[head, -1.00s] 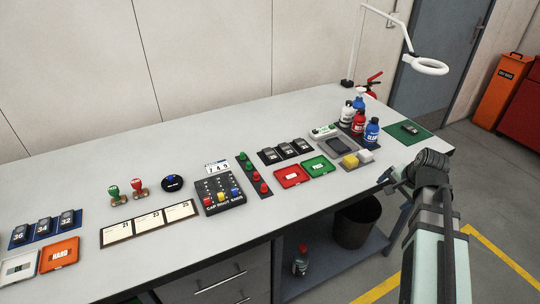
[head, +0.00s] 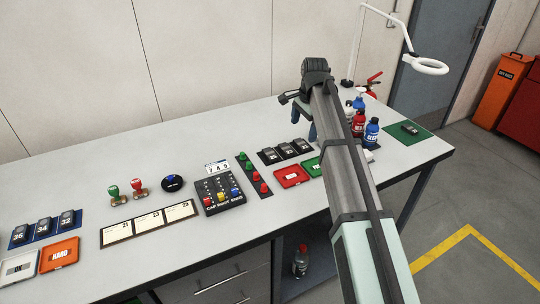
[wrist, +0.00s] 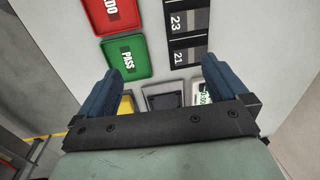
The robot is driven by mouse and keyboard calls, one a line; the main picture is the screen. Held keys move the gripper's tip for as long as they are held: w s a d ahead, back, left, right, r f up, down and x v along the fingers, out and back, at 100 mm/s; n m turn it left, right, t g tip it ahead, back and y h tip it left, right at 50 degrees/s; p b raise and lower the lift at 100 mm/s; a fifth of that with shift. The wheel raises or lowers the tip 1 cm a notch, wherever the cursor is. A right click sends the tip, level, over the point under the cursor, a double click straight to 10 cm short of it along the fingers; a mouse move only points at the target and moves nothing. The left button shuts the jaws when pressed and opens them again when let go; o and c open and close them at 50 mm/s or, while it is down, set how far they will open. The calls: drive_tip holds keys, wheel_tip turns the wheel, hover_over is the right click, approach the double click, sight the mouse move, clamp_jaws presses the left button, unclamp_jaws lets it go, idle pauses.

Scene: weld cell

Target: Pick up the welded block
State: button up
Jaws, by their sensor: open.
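My gripper (head: 303,125) is above the right half of the bench, fingers pointing down, near the row of black numbered blocks (head: 285,150). In the wrist view its blue fingers (wrist: 160,68) are apart with nothing between them. Two numbered blocks, marked 23 (wrist: 187,20) and 21 (wrist: 188,55), lie ahead of the fingers. A small dark block (head: 409,129) lies on the green mat (head: 422,135) at the bench's far right, away from my gripper. No block in view shows a clear weld, so I cannot tell which is the welded one.
A green PASS tray (wrist: 127,58) and red REDO tray (wrist: 110,12) sit beside the numbered blocks. Bottles (head: 371,132) stand behind my arm. A lamp (head: 429,66) overhangs the right end. The bench's back left is clear.

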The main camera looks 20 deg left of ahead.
drive_tip(key=r+g+h, duration=0.1)
drive_tip(key=r, duration=0.1)
hover_over(270, 153)
drive_tip(key=f, duration=0.8)
drive_tip(key=shift+w+d, duration=0.1)
drive_tip(key=shift+d, duration=0.1)
drive_tip(key=shift+a+f, duration=0.2)
drive_tip(key=shift+f, duration=2.9)
drive_tip(key=c, duration=1.3)
drive_tip(key=shift+r, duration=0.15)
